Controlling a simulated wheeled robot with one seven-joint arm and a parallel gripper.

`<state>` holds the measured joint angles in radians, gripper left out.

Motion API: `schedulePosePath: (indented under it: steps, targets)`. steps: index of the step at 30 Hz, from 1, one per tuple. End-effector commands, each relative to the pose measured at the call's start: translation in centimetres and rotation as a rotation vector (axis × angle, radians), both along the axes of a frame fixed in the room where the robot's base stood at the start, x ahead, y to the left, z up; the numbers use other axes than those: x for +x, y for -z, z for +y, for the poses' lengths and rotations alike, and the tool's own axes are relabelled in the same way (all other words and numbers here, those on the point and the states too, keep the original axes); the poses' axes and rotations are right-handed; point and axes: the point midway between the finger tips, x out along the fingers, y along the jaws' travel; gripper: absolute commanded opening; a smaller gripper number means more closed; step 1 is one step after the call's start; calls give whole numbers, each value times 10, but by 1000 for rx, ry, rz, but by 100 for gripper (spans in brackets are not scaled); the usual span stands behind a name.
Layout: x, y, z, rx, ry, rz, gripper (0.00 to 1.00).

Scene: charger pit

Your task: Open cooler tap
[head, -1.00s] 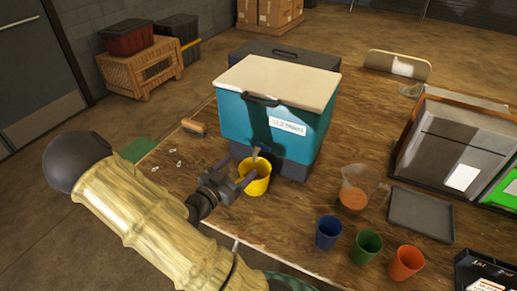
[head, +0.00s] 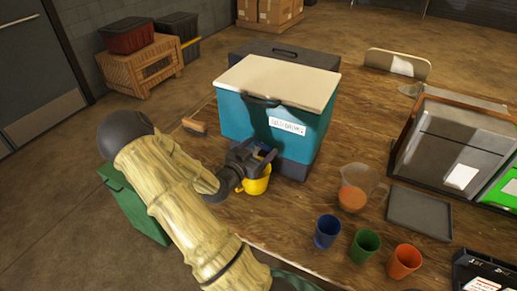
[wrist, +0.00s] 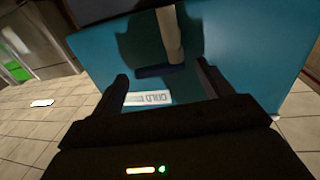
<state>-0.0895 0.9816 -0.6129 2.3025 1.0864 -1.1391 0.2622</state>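The teal cooler (head: 240,118) with a cream lid stands on the wooden table, its labelled front facing me. Its tap is low on that front, mostly hidden behind my gripper in the head view. My gripper (head: 262,151) is at the tap's height, close to the cooler front and above the yellow cup (head: 257,186). In the wrist view my gripper (wrist: 163,86) has its two fingers apart in front of the teal wall (wrist: 245,45). The white "COLD" label shows upside down there. I cannot tell whether the fingers touch the tap.
A jug with orange drink (head: 353,190) and a grey tray (head: 420,213) stand to the right. A blue cup (head: 327,232), a green cup (head: 365,246) and an orange cup (head: 404,262) line the front. A brush (head: 194,126) lies left of the cooler.

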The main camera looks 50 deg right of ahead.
Motion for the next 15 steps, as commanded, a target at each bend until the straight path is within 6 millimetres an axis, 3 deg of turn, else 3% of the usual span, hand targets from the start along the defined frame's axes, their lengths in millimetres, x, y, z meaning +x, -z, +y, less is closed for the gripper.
schedulePosePath:
  steps: [1, 7, 15]
  targets:
    - [0, 0, 0, 0, 0, 0, 70]
    - [0, 0, 0, 0, 0, 0, 33]
    - [1, 0, 1, 1, 11, 0, 34]
